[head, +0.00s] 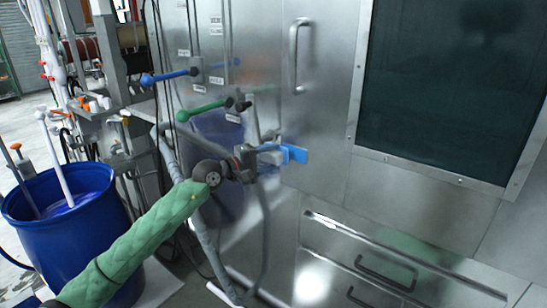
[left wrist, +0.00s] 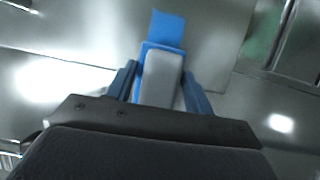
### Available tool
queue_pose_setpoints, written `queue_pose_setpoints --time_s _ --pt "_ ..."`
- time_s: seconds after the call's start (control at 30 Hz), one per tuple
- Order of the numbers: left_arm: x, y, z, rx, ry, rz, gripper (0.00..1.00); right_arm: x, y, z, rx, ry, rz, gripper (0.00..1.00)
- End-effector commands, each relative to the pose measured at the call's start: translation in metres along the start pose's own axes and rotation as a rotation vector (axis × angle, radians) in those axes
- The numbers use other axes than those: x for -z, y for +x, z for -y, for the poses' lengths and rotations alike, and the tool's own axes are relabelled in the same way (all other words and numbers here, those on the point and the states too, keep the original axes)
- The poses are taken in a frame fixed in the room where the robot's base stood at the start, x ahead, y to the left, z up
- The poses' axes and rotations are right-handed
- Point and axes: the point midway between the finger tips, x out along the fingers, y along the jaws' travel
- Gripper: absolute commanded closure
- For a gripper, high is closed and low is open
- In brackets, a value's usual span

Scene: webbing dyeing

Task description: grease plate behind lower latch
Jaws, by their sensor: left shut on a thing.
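My left gripper (head: 268,155) is in front of the steel machine front, in the middle of the head view. It is shut on a blue-and-grey piece (head: 295,153) with a flat blue end. In the left wrist view the grey block of this piece (left wrist: 163,75) sits between the two dark blue fingers, and its flat blue end (left wrist: 168,29) points away from me. I cannot tell whether the blue end touches the steel panel. A blue-handled lever (head: 168,76) and, lower, a green-handled lever (head: 203,110) are on the panel. I cannot tell which part is the lower latch. My right gripper is not in view.
A large dark window (head: 450,90) and a vertical door handle (head: 294,57) are on the steel front. Drawer-like panels with dark handles (head: 385,273) lie low on the right. A blue barrel (head: 75,245) stands at left, near hoses and pipes.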

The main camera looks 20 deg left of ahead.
Motion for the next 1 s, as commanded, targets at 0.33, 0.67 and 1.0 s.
queue_pose_setpoints --time_s 0.33,0.67,1.0 --pt "-0.011 -0.026 0.001 0.001 0.001 0.0 0.66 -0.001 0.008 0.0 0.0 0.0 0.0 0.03" --pt "-0.015 -0.035 -0.001 -0.001 0.001 0.0 0.66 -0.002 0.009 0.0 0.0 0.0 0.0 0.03" --pt "-0.017 -0.041 0.002 0.0 0.001 0.0 0.66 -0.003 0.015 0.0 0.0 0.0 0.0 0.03"
